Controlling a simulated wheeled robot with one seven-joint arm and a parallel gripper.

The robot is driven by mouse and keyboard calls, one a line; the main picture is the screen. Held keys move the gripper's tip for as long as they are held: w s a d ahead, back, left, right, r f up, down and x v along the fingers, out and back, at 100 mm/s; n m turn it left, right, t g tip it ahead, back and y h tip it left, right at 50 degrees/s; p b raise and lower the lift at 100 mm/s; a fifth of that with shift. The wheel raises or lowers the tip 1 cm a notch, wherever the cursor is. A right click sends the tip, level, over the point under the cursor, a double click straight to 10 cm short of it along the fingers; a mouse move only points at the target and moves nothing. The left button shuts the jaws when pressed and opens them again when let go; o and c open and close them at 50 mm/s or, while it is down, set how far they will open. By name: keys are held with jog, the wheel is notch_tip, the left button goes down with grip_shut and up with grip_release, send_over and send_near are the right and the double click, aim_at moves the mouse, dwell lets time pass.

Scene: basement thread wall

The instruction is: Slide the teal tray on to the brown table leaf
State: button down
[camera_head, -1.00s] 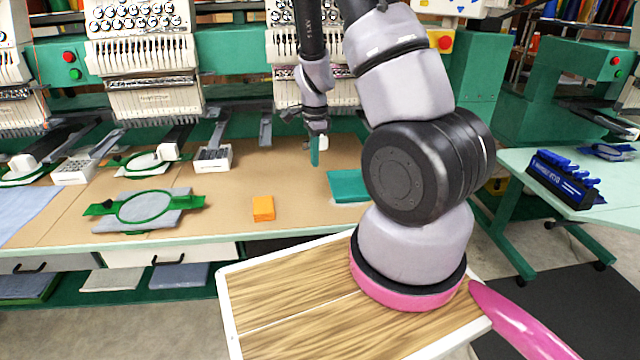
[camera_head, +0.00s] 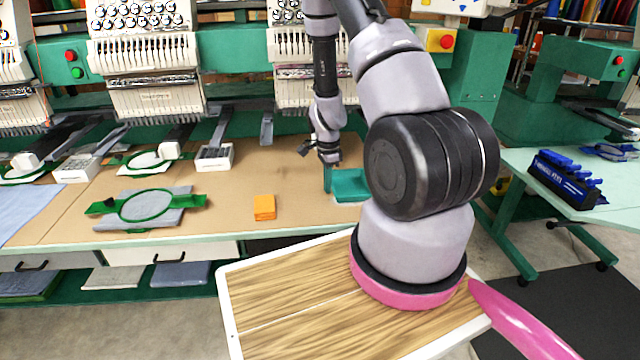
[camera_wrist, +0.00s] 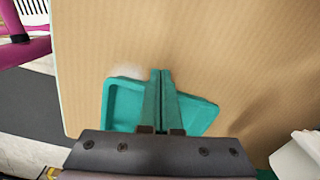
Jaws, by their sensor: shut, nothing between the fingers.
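The teal tray (camera_head: 350,190) lies on the tan-brown tabletop close to its front edge, partly hidden behind my arm in the head view. In the wrist view the tray (camera_wrist: 125,104) shows its raised rim, with my fingers across its middle. My gripper (camera_head: 327,188) points down at the left side of the tray. Its two teal fingers (camera_wrist: 161,74) are together with nothing between them, and their tips reach just past the tray's rim in the picture. I cannot tell whether they touch it.
An orange block (camera_head: 264,207) sits left of the tray. A green embroidery hoop on grey cloth (camera_head: 147,206) lies further left. Embroidery machines (camera_head: 150,60) stand along the back. A pale side table (camera_head: 560,195) holds a blue rack (camera_head: 562,180) at right.

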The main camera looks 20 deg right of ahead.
aim_at(360, 186)
jog(key=shift+d, duration=0.3)
jog(key=d, duration=1.1)
jog(key=shift+s, duration=0.4)
jog(key=shift+a, duration=0.1)
